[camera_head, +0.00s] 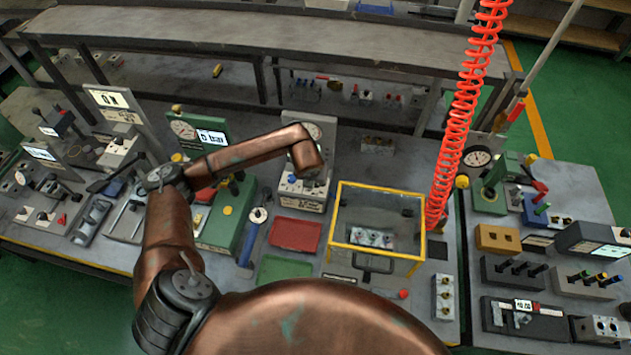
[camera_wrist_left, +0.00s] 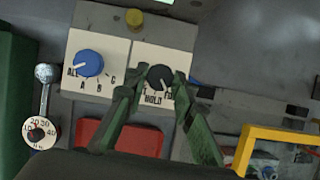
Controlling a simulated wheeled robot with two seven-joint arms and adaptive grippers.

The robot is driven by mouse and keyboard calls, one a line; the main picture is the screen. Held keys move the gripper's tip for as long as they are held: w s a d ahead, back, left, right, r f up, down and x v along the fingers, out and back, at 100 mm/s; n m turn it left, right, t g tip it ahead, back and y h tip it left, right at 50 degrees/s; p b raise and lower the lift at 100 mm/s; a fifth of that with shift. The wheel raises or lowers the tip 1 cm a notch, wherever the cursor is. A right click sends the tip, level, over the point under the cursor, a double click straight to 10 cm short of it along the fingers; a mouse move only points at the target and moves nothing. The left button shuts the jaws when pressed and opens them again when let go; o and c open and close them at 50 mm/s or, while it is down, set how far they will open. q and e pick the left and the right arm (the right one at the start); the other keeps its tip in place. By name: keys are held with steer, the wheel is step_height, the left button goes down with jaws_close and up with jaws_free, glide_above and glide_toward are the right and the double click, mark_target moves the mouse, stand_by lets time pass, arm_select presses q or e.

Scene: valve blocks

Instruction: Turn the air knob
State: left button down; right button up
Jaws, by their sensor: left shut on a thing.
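A pale panel with two dials stands on the bench. In the left wrist view, its blue knob (camera_wrist_left: 88,64) is on the left, marked ALL, A, B and C. Its black knob (camera_wrist_left: 160,78) is on the right, with HOLD printed below it. I see no AIR label. The two green fingers of my left gripper (camera_wrist_left: 158,88) sit on either side of the black knob and are closed on it; they partly cover its lettering. In the head view my left arm ends above the panel (camera_head: 301,195), and its fingers are hard to make out there. My right gripper is not in view.
A red tray (camera_head: 296,235) lies in front of the panel. A yellow-framed clear box (camera_head: 378,212) stands to the right, with a red coiled hose (camera_head: 465,125) beyond it.

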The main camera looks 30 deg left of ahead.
arm_select(q)
steer(key=shift+w+r+n+y, duration=0.15)
steer(key=shift+n+y, duration=0.15)
steer(key=shift+n, duration=0.5)
steer(key=c, duration=1.6)
jaws_free()
steer(key=v, duration=1.2)
steer(key=shift+b, duration=0.3)
